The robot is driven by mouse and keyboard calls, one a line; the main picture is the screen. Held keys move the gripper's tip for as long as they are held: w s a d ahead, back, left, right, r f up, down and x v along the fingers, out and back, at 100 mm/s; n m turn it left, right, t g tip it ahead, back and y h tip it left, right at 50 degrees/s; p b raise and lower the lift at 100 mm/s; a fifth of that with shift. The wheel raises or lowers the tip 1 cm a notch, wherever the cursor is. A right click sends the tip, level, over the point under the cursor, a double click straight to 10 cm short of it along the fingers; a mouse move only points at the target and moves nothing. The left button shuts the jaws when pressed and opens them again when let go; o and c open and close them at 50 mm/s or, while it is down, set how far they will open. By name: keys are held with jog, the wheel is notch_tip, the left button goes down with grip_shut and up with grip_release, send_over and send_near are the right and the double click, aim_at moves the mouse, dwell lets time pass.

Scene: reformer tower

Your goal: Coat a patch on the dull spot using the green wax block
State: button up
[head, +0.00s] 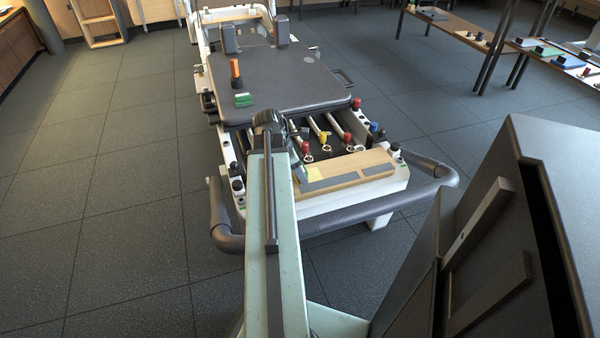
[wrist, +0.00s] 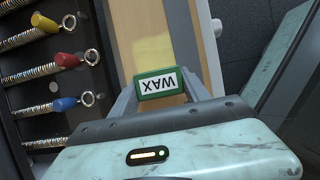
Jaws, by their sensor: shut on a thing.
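My gripper (wrist: 159,86) is shut on the green wax block (wrist: 143,88), whose white label reads WAX, upside down in the wrist view. The block is over a pale wooden board (wrist: 146,40); whether it touches the board cannot be told. In the head view the same board (head: 374,160) lies across the near end of the machine. A pale yellow patch (head: 315,173) shows near its left end, and a yellowish area also shows beside the block in the wrist view (wrist: 175,101). I cannot tell whether this is the dull spot. My arm hides most of my gripper in the head view.
Springs with red (head: 305,147), yellow (head: 323,138) and blue (head: 374,127) ends lie behind the board. A dark padded carriage (head: 290,80) carries a green item (head: 243,100) and an orange upright item (head: 235,70). A dark tube rail (head: 225,225) surrounds the near end.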

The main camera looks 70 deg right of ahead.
aim_at(302, 185)
jog(key=shift+s+a+f, duration=0.1)
jog(key=shift+s+a, duration=0.45)
jog(key=shift+a, duration=0.15)
jog(key=shift+a, duration=0.1)
jog(key=shift+s+a, duration=0.5)
jog(key=shift+w+d, duration=1.1)
jog(key=shift+d, duration=0.2)
jog(key=shift+s+a, duration=1.1)
jog(key=shift+a, duration=0.2)
jog(key=shift+w+d, duration=0.55)
jog(key=shift+d, duration=0.1)
jog(key=shift+w+d, duration=0.55)
jog(key=shift+d, duration=0.1)
jog(key=shift+s+a, duration=0.1)
